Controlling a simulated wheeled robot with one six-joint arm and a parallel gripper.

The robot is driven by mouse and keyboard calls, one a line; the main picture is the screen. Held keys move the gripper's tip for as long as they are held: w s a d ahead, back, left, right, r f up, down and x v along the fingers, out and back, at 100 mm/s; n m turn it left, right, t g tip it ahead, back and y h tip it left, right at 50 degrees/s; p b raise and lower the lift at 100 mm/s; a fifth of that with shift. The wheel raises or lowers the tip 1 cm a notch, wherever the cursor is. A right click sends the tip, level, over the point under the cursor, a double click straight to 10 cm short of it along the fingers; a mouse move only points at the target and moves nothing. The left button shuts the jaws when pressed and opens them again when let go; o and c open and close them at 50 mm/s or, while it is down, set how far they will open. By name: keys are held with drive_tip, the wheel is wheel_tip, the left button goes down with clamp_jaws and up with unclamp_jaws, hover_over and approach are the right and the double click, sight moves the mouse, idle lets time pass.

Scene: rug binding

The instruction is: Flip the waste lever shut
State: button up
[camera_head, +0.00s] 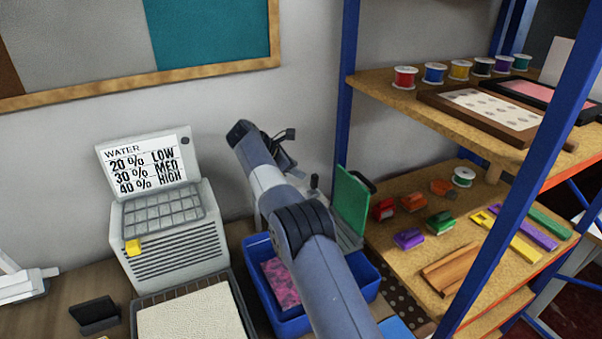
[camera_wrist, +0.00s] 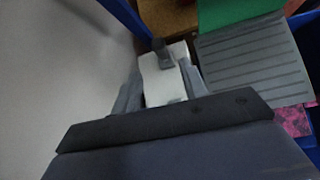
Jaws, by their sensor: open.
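In the wrist view, a dark grey upright piece, which looks like the waste lever (camera_wrist: 162,52), stands at the far end of a white block (camera_wrist: 158,85). My gripper (camera_wrist: 162,76) is open, with a grey finger on each side of the white block. I cannot tell whether the fingers touch it. A grey ribbed plate (camera_wrist: 255,62) with a green panel (camera_wrist: 235,10) lies to the right. In the head view, a small grey post (camera_head: 316,183), likely the lever, shows beside the upright green panel (camera_head: 352,203). My arm hides much of this unit and the gripper.
A blue bin (camera_head: 291,327) with pink fabric (camera_head: 281,284) stands in front, partly behind my arm. A grey machine with a water chart (camera_head: 146,163) stands left. Shelving with a blue post (camera_head: 347,90) stands close on the right, and the wall is behind.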

sight(314, 181)
drive_tip(key=shift+d, duration=0.3)
drive_tip(key=shift+c, duration=1.4)
drive_tip(key=d+n+y+p, duration=0.1)
drive_tip(key=d+y, duration=0.3)
drive_tip(key=shift+d+f+g, duration=0.1)
drive_tip(key=shift+f+g, duration=0.05)
drive_tip(key=shift+g, duration=0.25)
drive_tip(key=c, duration=0.5)
drive_tip(key=s+d+y, duration=0.1)
drive_tip(key=d+r+y, duration=0.1)
drive_tip(key=y, duration=0.1)
drive_tip(key=s+d+r+y+p, duration=0.1)
drive_tip(key=d, duration=0.1)
drive_tip(key=shift+s+d+y, duration=0.1)
drive_tip(key=shift+s+y, duration=0.2)
drive_tip(key=shift+y, duration=0.1)
clamp_jaws()
drive_tip(key=shift+t+y, duration=0.4)
drive_tip(key=shift+y, duration=0.2)
drive_tip(key=x, duration=0.9)
drive_tip(key=shift+s+d, duration=0.1)
drive_tip(key=shift+d, duration=0.2)
